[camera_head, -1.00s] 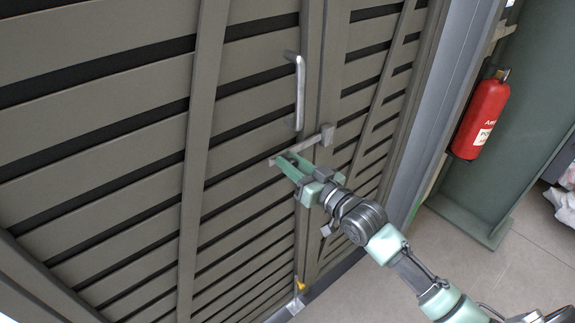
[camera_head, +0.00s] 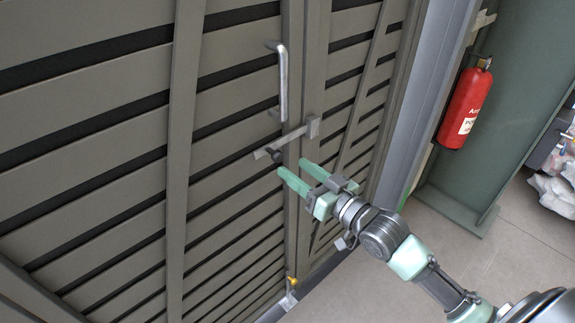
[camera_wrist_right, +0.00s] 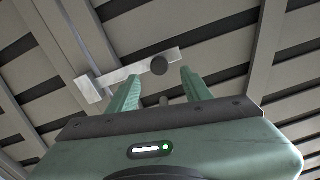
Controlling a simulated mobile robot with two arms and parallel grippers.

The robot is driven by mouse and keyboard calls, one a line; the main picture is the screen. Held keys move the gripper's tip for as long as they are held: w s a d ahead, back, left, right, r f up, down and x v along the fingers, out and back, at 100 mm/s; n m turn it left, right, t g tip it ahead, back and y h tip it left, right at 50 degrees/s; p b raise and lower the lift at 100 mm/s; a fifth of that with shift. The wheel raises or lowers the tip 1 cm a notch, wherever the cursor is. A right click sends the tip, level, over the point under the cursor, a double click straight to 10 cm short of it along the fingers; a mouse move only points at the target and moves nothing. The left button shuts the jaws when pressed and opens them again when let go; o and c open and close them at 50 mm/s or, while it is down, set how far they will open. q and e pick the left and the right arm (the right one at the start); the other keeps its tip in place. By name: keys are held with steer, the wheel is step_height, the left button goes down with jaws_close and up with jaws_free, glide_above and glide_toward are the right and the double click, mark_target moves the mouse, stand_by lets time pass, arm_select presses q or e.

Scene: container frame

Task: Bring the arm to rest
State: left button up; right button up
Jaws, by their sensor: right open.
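My right gripper (camera_head: 292,171) is open and empty in front of the slatted grey door. In the head view its green fingers point up and left, just below a flat metal latch bar (camera_head: 285,142). The bar lies across the gap between the two door leaves and has a dark round knob near its left end. In the right wrist view the two fingers (camera_wrist_right: 158,84) stand apart, with the latch bar (camera_wrist_right: 130,75) and its knob beyond the tips. The fingers appear clear of the bar. My left gripper is not in view.
A vertical metal handle (camera_head: 283,85) is fixed to the left leaf above the latch. A yellow-topped fitting (camera_head: 291,283) sits low on the door. A red fire extinguisher (camera_head: 465,105) hangs at the right by a green panel. The floor (camera_head: 480,265) beside my arm is clear.

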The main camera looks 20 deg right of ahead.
steer(key=shift+s, duration=0.2)
stand_by(0.3)
steer(key=d+f+m+g+h, duration=0.1)
steer(key=d+f+g+h, duration=0.15)
steer(key=f, duration=0.95)
steer(key=d+f+m+g+h, duration=0.15)
steer(key=d+f, duration=0.25)
steer(key=f, duration=0.7)
steer(key=s+d+f+g+h, duration=0.1)
steer(key=s+f+g, duration=0.1)
steer(key=s+f, duration=0.5)
steer(key=s+d+f+g+h, duration=0.1)
steer(key=s+f, duration=0.1)
steer(key=f, duration=0.8)
steer(key=s+a+f+n+g, duration=0.15)
steer(key=s+f+g, duration=0.25)
steer(key=s+f, duration=1)
steer(key=s+a+f+g, duration=0.1)
steer(key=s+a+f, duration=0.1)
steer(key=s, duration=0.5)
steer(key=s+a+f+n+g, duration=0.1)
steer(key=s+f, duration=0.3)
steer(key=s, duration=0.4)
steer(key=s+a+f+g, duration=0.3)
steer(key=s, duration=0.4)
steer(key=shift+s+a+n, duration=0.15)
steer(key=shift+n, duration=0.15)
